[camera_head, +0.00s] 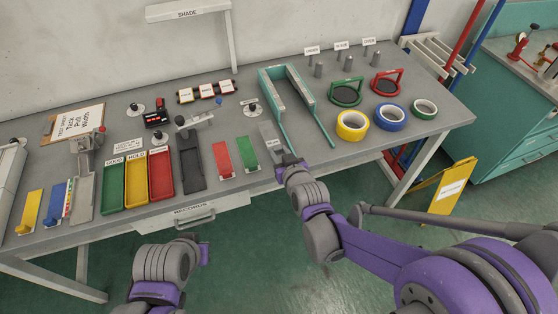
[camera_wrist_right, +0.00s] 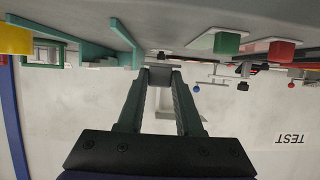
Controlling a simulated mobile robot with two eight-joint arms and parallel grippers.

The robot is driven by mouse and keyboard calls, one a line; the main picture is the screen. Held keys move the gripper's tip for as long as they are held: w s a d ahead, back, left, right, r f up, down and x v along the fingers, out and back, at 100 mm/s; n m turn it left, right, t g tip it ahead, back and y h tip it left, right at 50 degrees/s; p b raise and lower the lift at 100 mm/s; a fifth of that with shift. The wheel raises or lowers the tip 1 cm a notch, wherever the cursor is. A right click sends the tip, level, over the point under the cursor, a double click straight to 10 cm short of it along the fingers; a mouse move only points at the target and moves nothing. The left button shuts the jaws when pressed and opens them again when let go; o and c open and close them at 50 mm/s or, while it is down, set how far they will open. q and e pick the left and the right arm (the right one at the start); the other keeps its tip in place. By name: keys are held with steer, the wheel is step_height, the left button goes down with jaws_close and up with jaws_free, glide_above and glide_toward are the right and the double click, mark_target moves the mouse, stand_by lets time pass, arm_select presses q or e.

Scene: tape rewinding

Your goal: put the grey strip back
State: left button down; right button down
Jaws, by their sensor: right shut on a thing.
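The grey strip (camera_head: 268,132) is at the front middle of the bench, just right of the green strip (camera_head: 247,153) and left of the teal frame's near arm. My right gripper (camera_head: 288,161) is at its near end, by the bench's front edge. In the right wrist view, which is upside down, my right gripper (camera_wrist_right: 163,72) is shut on a small grey end of the strip (camera_wrist_right: 165,67). Whether the strip touches the bench is unclear. My left gripper (camera_head: 204,250) is below the bench front, away from the strip; its jaws cannot be made out.
A red strip (camera_head: 223,157) lies left of the green one. The teal U-shaped frame (camera_head: 288,87) stands behind and right. Tape rolls, such as the yellow one (camera_head: 352,125), lie farther right. A dark tray (camera_head: 192,162) and coloured trays are left. A drawer handle (camera_head: 195,220) juts out in front.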

steer(key=shift+f+b, duration=0.35)
steer(key=shift+f, duration=1.9)
steer(key=shift+f, duration=0.2)
steer(key=c, duration=0.6)
jaws_free()
steer(key=shift+r, duration=0.1)
steer(key=shift+s+d+r, duration=0.1)
steer(key=shift+s+r, duration=0.05)
steer(key=shift+r, duration=0.1)
steer(key=v, duration=1.1)
steer(key=shift+s+r+p, duration=0.1)
steer(key=shift+s+p, duration=0.25)
